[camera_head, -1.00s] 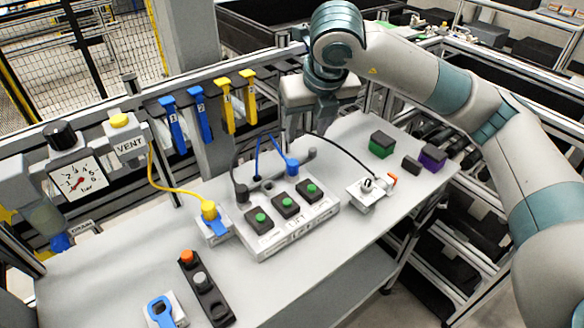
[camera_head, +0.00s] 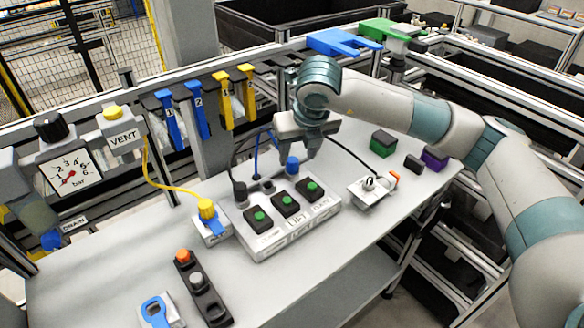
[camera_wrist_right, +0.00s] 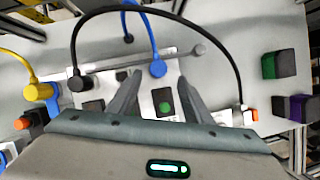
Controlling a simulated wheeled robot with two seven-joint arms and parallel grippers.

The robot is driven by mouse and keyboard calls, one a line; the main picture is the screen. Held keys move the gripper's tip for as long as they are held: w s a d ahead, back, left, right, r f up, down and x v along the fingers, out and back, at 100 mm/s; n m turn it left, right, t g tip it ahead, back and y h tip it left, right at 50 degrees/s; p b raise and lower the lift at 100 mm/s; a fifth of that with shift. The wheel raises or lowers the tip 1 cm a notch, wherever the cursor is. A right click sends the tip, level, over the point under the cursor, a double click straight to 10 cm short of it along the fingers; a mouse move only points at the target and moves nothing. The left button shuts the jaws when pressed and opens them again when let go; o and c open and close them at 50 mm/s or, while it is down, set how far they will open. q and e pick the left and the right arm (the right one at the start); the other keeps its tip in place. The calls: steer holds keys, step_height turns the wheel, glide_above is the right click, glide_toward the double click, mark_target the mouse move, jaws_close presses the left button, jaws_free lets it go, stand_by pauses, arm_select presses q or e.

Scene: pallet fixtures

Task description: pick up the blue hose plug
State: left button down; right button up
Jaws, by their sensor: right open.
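The blue hose plug (camera_head: 292,164) stands upright at the back edge of the grey control box (camera_head: 290,236), with a thin blue hose running from it. In the right wrist view the plug (camera_wrist_right: 157,68) appears just beyond the fingertips, roughly between them. My right gripper (camera_head: 297,150) is open and empty, pointing down just above the plug; it also shows in the right wrist view (camera_wrist_right: 160,85). In the head view its hand covers part of the hose. I cannot tell whether a finger touches the plug. My left gripper is not in view.
A black plug (camera_head: 240,192) with a black hose is left of the blue one, and a yellow plug (camera_head: 207,209) sits on a small block. A black cable arcs to a connector (camera_head: 369,186) at the right. Green (camera_head: 383,143) and purple (camera_head: 434,160) blocks stand farther right.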

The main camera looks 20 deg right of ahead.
mark_target(294, 161)
steer(key=x, duration=0.4)
steer(key=shift+w+a+r, duration=0.1)
steer(key=shift+w+a, duration=0.1)
steer(key=shift+w+f, duration=0.15)
steer(key=shift+f, duration=0.2)
steer(key=shift+w+f, duration=0.1)
steer(key=shift+f, duration=0.05)
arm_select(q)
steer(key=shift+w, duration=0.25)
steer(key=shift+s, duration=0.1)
arm_select(e)
steer(key=shift+c, duration=0.7)
steer(key=c, duration=1)
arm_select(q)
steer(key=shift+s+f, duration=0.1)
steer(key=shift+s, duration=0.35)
